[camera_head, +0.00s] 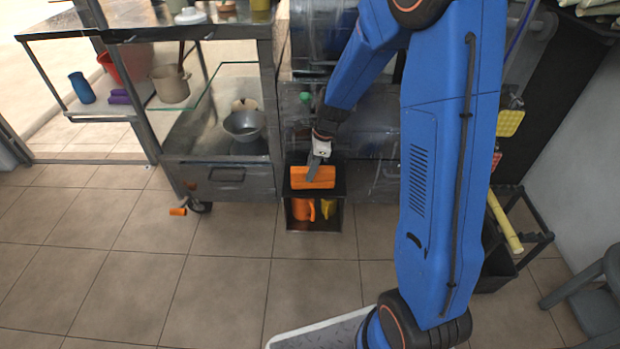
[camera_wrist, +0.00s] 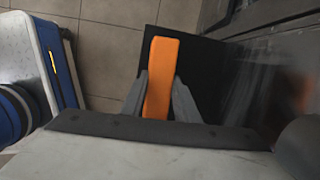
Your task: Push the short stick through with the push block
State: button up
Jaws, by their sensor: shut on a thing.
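The orange block (camera_head: 322,178), which looks like the push block, is at the top of a small black stand (camera_head: 341,190) in front of the metal machine (camera_head: 375,150). My gripper (camera_head: 314,170) reaches down to it from above. In the wrist view my gripper (camera_wrist: 160,82) is shut on the orange block (camera_wrist: 163,60), with a grey finger on each side. The block's far end sticks out beyond the fingers over a dark surface (camera_wrist: 205,60). I cannot make out a short stick at the machine; the arm covers part of that area.
The stand's lower shelf holds an orange jug (camera_head: 303,209) and a yellow item (camera_head: 328,208). A metal cart (camera_head: 217,180) stands to the left. A small orange piece (camera_head: 178,211) lies on the floor. A rack with a yellow stick (camera_head: 505,222) stands right. Front floor is clear.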

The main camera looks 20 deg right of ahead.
jog(key=s+a+r, duration=0.1)
jog(key=s+r, duration=0.3)
jog(key=r, duration=0.1)
jog(key=shift+a, duration=0.15)
dwell(0.3)
dwell(0.6)
